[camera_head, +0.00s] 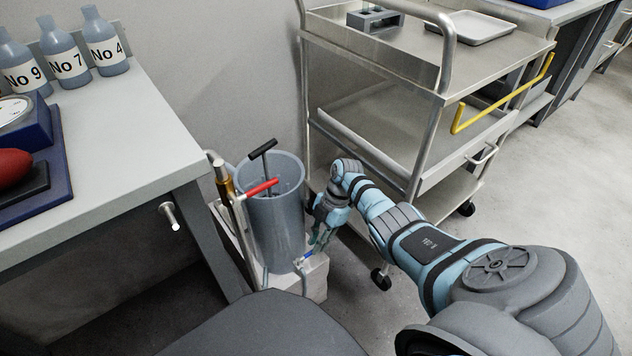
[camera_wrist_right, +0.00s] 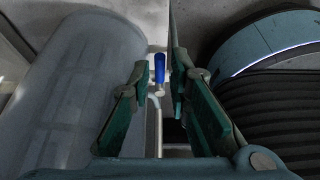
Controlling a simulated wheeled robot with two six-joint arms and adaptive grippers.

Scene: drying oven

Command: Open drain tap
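A drain tap with a blue handle (camera_head: 303,257) sits low on the front right of a tall translucent grey cylinder (camera_head: 277,225). In the right wrist view the blue handle (camera_wrist_right: 159,68) stands upright between and beyond the fingers, on a pale metal pipe. My right gripper (camera_head: 318,242) reaches down beside the cylinder, close to the tap. In the right wrist view my right gripper (camera_wrist_right: 158,85) is open, with a clear gap between its green pads and nothing held. Whether the fingers touch the handle cannot be told. My left gripper is not in view.
A red-handled valve (camera_head: 262,187) and a black T-handle (camera_head: 263,149) stand at the cylinder's top. A steel cart (camera_head: 440,95) stands close on the right. A bench (camera_head: 110,140) with numbered bottles (camera_head: 104,42) is on the left. Open floor lies far right.

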